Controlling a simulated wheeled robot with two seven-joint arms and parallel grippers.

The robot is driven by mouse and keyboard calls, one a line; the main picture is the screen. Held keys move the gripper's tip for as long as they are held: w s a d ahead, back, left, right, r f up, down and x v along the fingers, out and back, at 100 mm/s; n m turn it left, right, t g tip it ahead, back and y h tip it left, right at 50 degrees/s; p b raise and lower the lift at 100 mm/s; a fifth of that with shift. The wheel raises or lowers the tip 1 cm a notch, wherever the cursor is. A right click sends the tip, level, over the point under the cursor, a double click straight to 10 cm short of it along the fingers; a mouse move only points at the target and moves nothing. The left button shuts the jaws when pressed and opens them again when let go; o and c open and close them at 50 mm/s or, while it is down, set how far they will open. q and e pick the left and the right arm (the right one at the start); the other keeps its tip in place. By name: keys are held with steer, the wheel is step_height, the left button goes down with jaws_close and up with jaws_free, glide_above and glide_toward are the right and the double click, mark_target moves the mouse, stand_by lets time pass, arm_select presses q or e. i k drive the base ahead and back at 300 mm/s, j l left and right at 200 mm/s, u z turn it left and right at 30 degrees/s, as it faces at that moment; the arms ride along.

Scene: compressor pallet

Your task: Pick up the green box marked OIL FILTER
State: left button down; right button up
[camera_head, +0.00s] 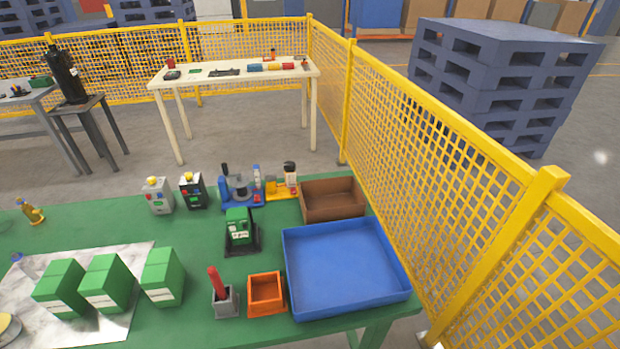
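Three green boxes with white labels stand in a row on a pale grey sheet (120,330) at the front left of the green table: a left one (62,282), a middle one (108,278) and a right one (163,272). Another green item with a white label (238,222) sits on a black holder (243,248) near the table's middle. The label print is too small to read, so I cannot tell which is marked OIL FILTER. Neither of my grippers shows in the head view.
The table also bears a blue tray (405,289), a brown bin (334,215), an orange bin (266,307) and a grey holder with a red stick (225,304). Several small devices line the back edge. A yellow mesh fence (440,170) runs close on the right.

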mark_target(107, 284)
steer(key=u, duration=1.75)
steer(key=i+j+z, duration=0.2)
steer(key=j+z, duration=0.25)
steer(key=i+j+z, duration=0.1)
steer(key=j+z, duration=0.3)
steer(key=j, duration=0.15)
steer(key=j+z, duration=0.45)
steer(key=k+j+z, duration=0.1)
steer(key=j+z, duration=0.35)
steer(key=j, duration=0.2)
